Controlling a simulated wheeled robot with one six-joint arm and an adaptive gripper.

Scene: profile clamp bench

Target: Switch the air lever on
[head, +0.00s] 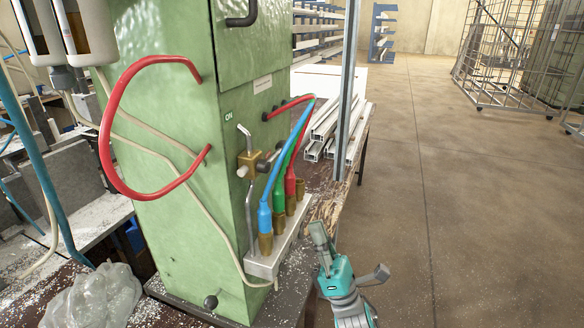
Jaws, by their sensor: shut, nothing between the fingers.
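The air lever (244,135) is a short bent grey handle on a brass valve block (252,165), mounted on the side of the green machine cabinet (180,180). It points up and to the left, towards the white "ON" mark (229,116) on the cabinet. My gripper (319,232) is below and to the right of the valve, apart from it, with the fingers pointing up. The fingers look closed together and hold nothing. The valve and lever are unobstructed by my arm.
Blue, green and red hoses rise from brass fittings on a pale manifold (263,262) between the valve and my gripper. A red hose (107,130) loops at the left. White profiles (323,125) lie behind a metal post (346,80).

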